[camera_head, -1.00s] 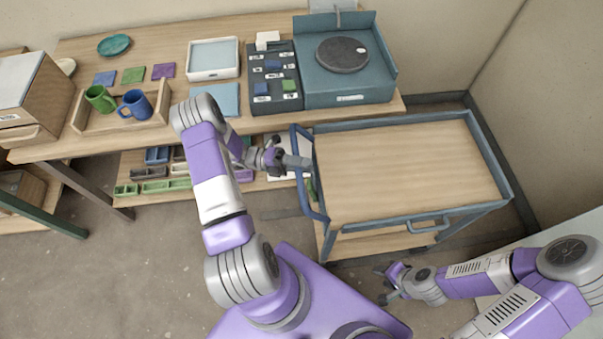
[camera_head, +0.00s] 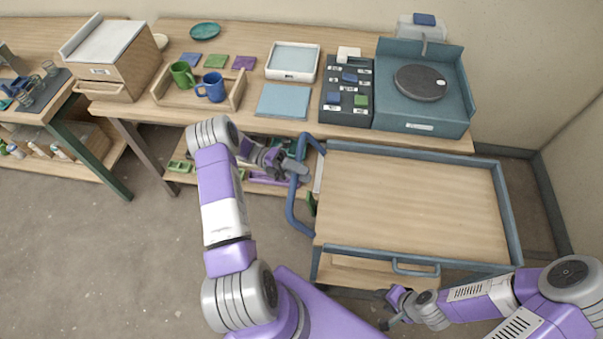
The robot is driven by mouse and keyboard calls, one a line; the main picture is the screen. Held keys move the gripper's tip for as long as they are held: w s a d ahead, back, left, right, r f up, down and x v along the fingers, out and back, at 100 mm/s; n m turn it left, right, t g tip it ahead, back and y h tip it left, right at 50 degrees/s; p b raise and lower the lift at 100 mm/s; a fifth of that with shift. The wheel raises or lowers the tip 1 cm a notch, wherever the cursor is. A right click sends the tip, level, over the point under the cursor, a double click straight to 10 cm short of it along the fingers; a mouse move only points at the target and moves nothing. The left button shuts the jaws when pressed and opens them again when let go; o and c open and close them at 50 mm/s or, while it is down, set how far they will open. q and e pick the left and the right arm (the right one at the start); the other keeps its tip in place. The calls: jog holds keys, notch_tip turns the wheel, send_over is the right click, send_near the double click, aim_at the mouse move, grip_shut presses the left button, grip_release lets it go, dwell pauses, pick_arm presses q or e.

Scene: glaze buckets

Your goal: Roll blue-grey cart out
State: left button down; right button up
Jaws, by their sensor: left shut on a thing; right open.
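The blue-grey cart (camera_head: 412,150) stands right of centre, in front of the workbench. It has a wooden top with a raised blue-grey rim, a lower wooden shelf (camera_head: 370,274) and a small handle (camera_head: 416,270) on its near side. A tall push handle (camera_head: 292,208) curves out at its left end. My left gripper (camera_head: 297,172) is shut on this push handle, near its upper part. My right gripper (camera_head: 387,312) is open and empty, low beside the cart's near side. The cart's wheels are hidden.
The workbench (camera_head: 300,127) holds a wooden tray (camera_head: 157,91) with mugs, a white tray (camera_head: 292,73) and a blue box with a turntable (camera_head: 422,115). Bins sit on its lower shelf. Walls stand behind and right. Open floor (camera_head: 90,260) lies at the left.

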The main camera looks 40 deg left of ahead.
pick_arm(q)
jog(key=c, duration=1)
grip_release()
jog(key=shift+o, duration=0.2)
jog(key=shift+a, duration=0.1)
jog(key=a+f, duration=0.1)
jog(key=a, duration=0.6)
jog(key=shift+s+a+f, duration=0.2)
jog(key=shift+s, duration=0.05)
